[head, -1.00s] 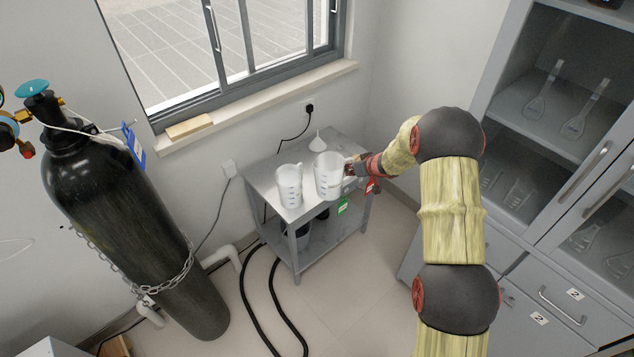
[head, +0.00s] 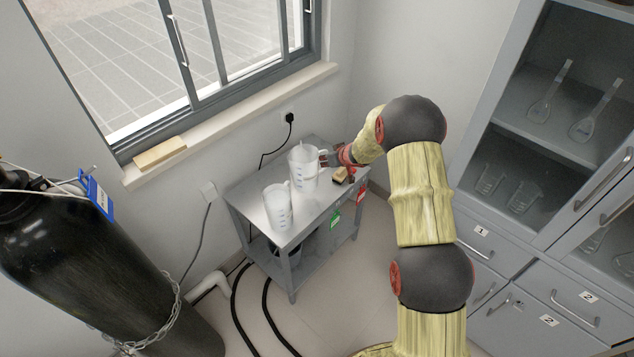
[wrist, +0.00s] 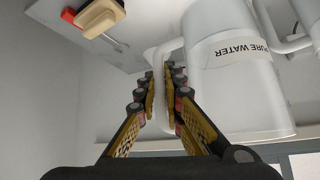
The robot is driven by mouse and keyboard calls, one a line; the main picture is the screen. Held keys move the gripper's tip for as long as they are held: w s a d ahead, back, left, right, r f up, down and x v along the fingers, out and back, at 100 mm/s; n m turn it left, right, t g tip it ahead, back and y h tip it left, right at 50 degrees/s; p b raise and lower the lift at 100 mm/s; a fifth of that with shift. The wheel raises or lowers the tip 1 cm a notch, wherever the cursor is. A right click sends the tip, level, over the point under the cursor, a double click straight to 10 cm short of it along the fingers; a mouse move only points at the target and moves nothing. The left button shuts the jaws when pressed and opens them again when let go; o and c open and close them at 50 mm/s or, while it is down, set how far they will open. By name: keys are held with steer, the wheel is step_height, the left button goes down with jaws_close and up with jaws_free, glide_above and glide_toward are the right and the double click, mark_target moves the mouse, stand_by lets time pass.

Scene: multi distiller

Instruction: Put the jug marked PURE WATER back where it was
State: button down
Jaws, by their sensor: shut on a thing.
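The jug marked PURE WATER (wrist: 229,60) is white and translucent, and its label appears upside down in the wrist view. In the head view this jug (head: 303,170) is upright at the back of the small grey metal table (head: 312,212). My gripper (wrist: 161,75) is shut on its handle, with a finger on each side. In the head view my gripper (head: 331,158) is at the jug's right side. Whether the jug's base touches the tabletop is hard to tell. A second white jug (head: 277,206) stands in front and to the left, close to it.
A black gas cylinder (head: 85,265) stands at left, and a grey cabinet (head: 545,230) at right. Hoses (head: 240,315) run on the floor. The table's front right is clear.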

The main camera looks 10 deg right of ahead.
step_height(320, 180, down, 8)
steer(key=b, duration=0.4)
steer(key=shift+f, duration=0.1)
steer(key=c, duration=1.9)
jaws_free()
